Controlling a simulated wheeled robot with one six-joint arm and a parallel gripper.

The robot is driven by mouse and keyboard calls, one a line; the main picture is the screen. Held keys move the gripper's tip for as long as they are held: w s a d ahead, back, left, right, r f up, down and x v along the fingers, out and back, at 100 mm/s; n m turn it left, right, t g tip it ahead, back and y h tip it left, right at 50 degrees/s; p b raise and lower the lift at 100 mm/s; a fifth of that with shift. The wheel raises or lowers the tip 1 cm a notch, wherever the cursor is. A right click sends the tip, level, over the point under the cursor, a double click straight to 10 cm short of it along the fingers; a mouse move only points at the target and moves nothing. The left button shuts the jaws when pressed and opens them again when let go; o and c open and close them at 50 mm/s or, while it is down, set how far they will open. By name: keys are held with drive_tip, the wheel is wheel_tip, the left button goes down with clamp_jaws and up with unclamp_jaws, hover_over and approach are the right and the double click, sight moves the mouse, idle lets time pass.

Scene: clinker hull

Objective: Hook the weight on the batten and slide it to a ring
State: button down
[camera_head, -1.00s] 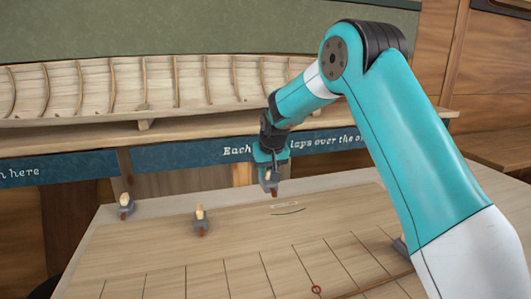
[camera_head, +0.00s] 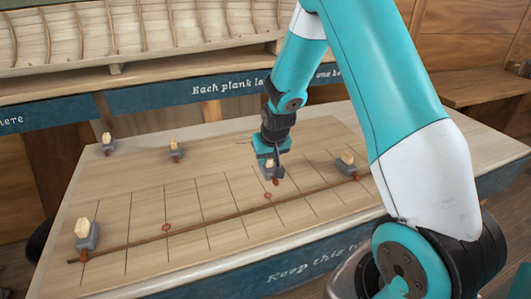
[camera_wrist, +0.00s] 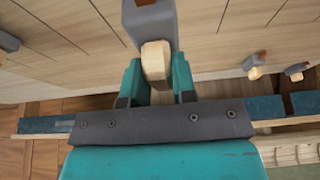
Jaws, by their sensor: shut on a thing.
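My gripper (camera_head: 268,160) is shut on the wooden handle of a grey weight (camera_head: 273,172) with a red-brown hook. In the wrist view the handle (camera_wrist: 156,62) sits between the teal fingers, with the grey body (camera_wrist: 151,20) beyond. The weight appears above the board, on the far side of the thin dark batten (camera_head: 215,220) and apart from it. Two red rings are marked on the board just beyond the batten: one (camera_head: 267,196) close below the held weight, one (camera_head: 167,227) further left. Other weights stand at the batten's left end (camera_head: 87,236) and right end (camera_head: 347,163).
Two spare weights (camera_head: 108,145) (camera_head: 176,151) stand at the board's far left. Grid lines cross the pale board (camera_head: 215,175). A ribbed hull model (camera_head: 120,40) runs behind it. The board between the spare weights and the batten is clear.

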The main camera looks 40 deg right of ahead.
sight(265, 171)
drive_tip(key=shift+w+a+f, duration=0.1)
drive_tip(key=shift+a+f, duration=0.15)
drive_tip(key=shift+f, duration=0.25)
wheel_tip(265, 171, down, 5)
drive_tip(key=b, duration=0.3)
drive_tip(key=shift+w+a+r+b, duration=0.1)
drive_tip(key=shift+r+b, duration=0.1)
drive_tip(key=shift+b, duration=0.15)
drive_tip(key=shift+f+b, duration=0.4)
drive_tip(key=shift+f, duration=0.2)
drive_tip(key=shift+f+b, duration=0.5)
drive_tip(key=shift+w+d, duration=0.2)
drive_tip(key=shift+w, duration=0.5)
drive_tip(key=shift+w+d, duration=0.25)
drive_tip(key=shift+w, duration=0.4)
drive_tip(key=shift+w+d, duration=0.2)
drive_tip(key=shift+w, duration=0.5)
drive_tip(key=shift+f+b, duration=0.15)
drive_tip(key=shift+b, duration=0.15)
